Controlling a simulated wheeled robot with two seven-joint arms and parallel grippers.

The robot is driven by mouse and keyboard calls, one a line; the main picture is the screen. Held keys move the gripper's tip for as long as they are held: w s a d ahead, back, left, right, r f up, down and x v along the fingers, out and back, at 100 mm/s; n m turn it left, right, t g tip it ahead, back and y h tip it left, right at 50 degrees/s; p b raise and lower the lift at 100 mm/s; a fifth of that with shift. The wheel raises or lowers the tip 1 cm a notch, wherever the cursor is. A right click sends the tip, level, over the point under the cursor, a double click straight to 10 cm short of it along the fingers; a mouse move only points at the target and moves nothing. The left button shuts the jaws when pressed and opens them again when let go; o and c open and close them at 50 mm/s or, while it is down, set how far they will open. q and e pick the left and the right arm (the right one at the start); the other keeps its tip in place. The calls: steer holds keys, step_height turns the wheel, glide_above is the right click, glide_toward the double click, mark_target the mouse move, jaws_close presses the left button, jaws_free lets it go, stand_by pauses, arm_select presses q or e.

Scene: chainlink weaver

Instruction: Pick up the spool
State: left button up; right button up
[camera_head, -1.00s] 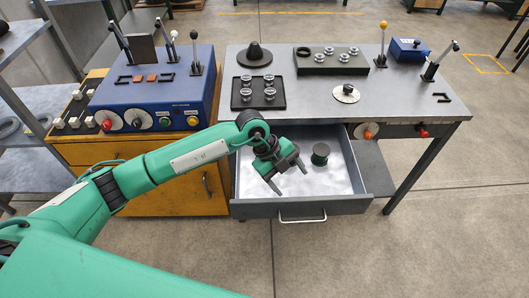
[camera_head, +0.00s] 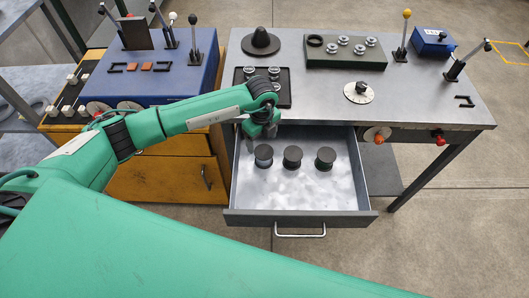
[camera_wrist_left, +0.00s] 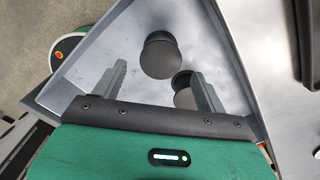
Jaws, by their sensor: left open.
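Three dark spools stand upright in the open drawer: a left one (camera_head: 264,156), a middle one (camera_head: 292,156) and a right one (camera_head: 325,158). My left gripper (camera_head: 261,130) is over the back left of the drawer, close to the left spool, and hides part of it. In the left wrist view the left gripper (camera_wrist_left: 158,70) is open and empty. One spool (camera_wrist_left: 160,55) appears between its fingertips, and another spool (camera_wrist_left: 184,92) is partly hidden near the right finger. I cannot tell which spools these are. My right gripper is not in view.
The grey drawer (camera_head: 300,219) has free floor in front of the spools and walls around them. The tabletop (camera_head: 320,100) above carries a dark tray (camera_head: 285,100), a dial (camera_head: 358,93) and several levers. A blue control box (camera_head: 205,75) stands at left.

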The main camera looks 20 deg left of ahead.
mark_target(264, 151)
arm_select(q)
step_height(264, 151, down, 3)
steer(key=shift+w, duration=0.1)
steer(key=f, duration=0.1)
steer(key=f+p, duration=0.1)
steer(key=p, duration=0.1)
steer(key=shift+d+f, duration=0.25)
steer(key=shift+f, duration=0.15)
step_height(264, 151, down, 3)
steer(key=shift+d+f+p, duration=0.1)
steer(key=shift+p, duration=0.3)
steer(key=shift+f, duration=0.2)
steer(key=c, duration=0.9)
steer(key=shift+c, duration=1.3)
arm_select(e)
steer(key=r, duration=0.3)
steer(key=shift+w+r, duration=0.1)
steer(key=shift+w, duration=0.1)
arm_select(q)
steer(key=shift+r, duration=0.1)
